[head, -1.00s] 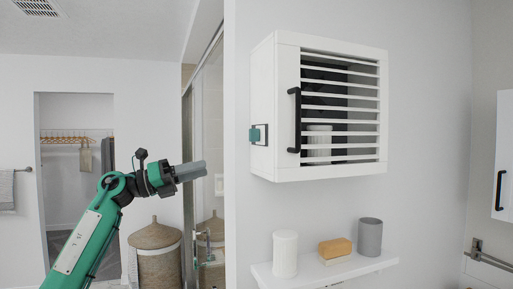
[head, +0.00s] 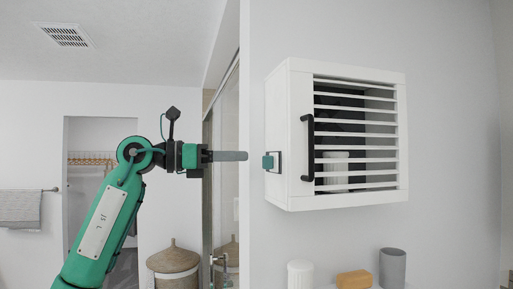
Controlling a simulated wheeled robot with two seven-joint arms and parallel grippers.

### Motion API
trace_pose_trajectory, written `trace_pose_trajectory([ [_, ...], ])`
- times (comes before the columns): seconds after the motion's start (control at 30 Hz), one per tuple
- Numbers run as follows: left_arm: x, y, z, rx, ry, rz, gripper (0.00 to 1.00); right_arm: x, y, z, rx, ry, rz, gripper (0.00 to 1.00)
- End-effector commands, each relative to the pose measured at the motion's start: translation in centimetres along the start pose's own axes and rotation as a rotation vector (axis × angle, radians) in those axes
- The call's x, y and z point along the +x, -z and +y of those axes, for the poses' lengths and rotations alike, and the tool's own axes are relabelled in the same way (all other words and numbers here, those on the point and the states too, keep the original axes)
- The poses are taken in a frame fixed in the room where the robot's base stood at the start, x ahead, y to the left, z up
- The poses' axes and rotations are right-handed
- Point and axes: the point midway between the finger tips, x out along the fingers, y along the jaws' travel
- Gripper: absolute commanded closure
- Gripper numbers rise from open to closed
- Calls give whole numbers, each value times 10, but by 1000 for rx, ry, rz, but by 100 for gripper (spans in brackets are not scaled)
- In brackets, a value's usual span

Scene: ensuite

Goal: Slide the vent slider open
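The vent slider (head: 268,162) is a small teal knob in a dark-framed slot on the left side wall of the white wall cabinet (head: 287,85). My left gripper (head: 246,156) is just left of the knob in the head view, level with it and pointing at it. A small gap shows between the fingertips and the knob. The grey fingers overlap in one line, so their opening cannot be judged. My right gripper is not in view.
The cabinet has a slatted front and a black handle (head: 308,148). Below it are a white jar (head: 300,275), a tan block (head: 353,280) and a grey cup (head: 392,268). A lidded basket (head: 173,262) stands at lower left.

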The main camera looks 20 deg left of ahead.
Motion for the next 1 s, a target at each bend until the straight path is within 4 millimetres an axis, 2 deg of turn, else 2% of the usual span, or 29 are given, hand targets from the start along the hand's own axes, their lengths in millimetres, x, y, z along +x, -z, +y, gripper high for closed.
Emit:
trace_pose_trajectory([
  [0.03,11,-4,-1,-2,4,0,65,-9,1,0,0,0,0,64],
  [0.1,24,-4,0,-2,3,1,65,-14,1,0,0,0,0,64],
  [0.3,48,-2,0,-2,2,0,65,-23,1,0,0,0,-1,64],
  [0.7,54,0,0,-1,0,0,65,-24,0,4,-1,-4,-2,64],
  [0.87,54,0,0,-1,0,-1,97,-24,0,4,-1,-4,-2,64],
  [0.9,54,0,0,-1,0,-1,100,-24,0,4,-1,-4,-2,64],
  [1.0,54,0,0,-1,0,-1,100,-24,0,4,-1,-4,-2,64],
])
